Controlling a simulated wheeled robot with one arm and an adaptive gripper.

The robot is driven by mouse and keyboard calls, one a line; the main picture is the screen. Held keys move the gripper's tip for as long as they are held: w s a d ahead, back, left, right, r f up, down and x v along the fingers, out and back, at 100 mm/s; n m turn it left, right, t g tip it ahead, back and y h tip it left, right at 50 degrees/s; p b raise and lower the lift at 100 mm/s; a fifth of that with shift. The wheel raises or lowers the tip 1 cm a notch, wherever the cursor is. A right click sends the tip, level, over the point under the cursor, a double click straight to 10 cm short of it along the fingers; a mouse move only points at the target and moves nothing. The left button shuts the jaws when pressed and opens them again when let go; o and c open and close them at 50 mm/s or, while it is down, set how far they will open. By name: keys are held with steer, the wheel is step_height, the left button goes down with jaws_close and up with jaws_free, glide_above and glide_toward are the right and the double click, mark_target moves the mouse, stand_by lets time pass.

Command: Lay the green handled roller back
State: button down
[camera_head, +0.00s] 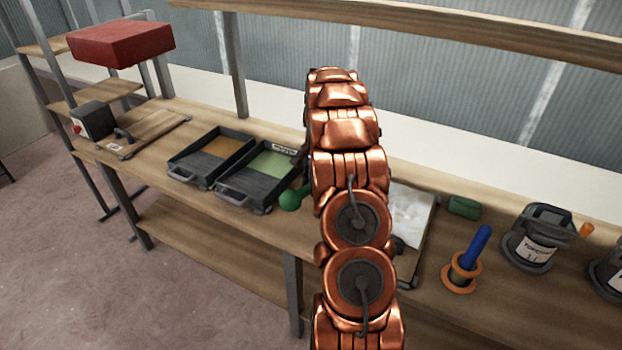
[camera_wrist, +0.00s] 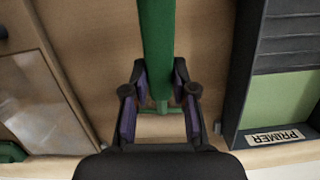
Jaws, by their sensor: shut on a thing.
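The green handled roller shows its rounded green end (camera_head: 292,198) just left of my arm in the head view, beside the green paint tray. In the wrist view its green handle (camera_wrist: 157,45) runs up from between the fingers of my gripper (camera_wrist: 160,95). The gripper is shut on it, with a dark, purple-padded finger on each side. A thin green crosspiece shows low between the fingers. The roller's head is not clearly seen. In the head view my arm hides the gripper. I cannot tell whether the roller touches the bench.
The green paint tray (camera_head: 230,190), labelled PRIMER in the wrist view (camera_wrist: 247,80), stands beside an orange paint tray (camera_head: 186,172). Right of my arm are a white-surfaced tray (camera_head: 428,232), a green block (camera_head: 464,208), a blue-handled tool (camera_head: 478,247) and a labelled tin (camera_head: 522,252). A shelf runs above.

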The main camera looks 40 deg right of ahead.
steer(key=shift+f, duration=0.15)
steer(key=c, duration=0.9)
jaws_free()
steer(key=shift+o, duration=0.2)
step_height(320, 180, up, 12)
steer(key=d, duration=0.2)
steer(key=shift+w+f, duration=0.15)
steer(key=shift+w, duration=0.05)
steer(key=shift+d, duration=0.1)
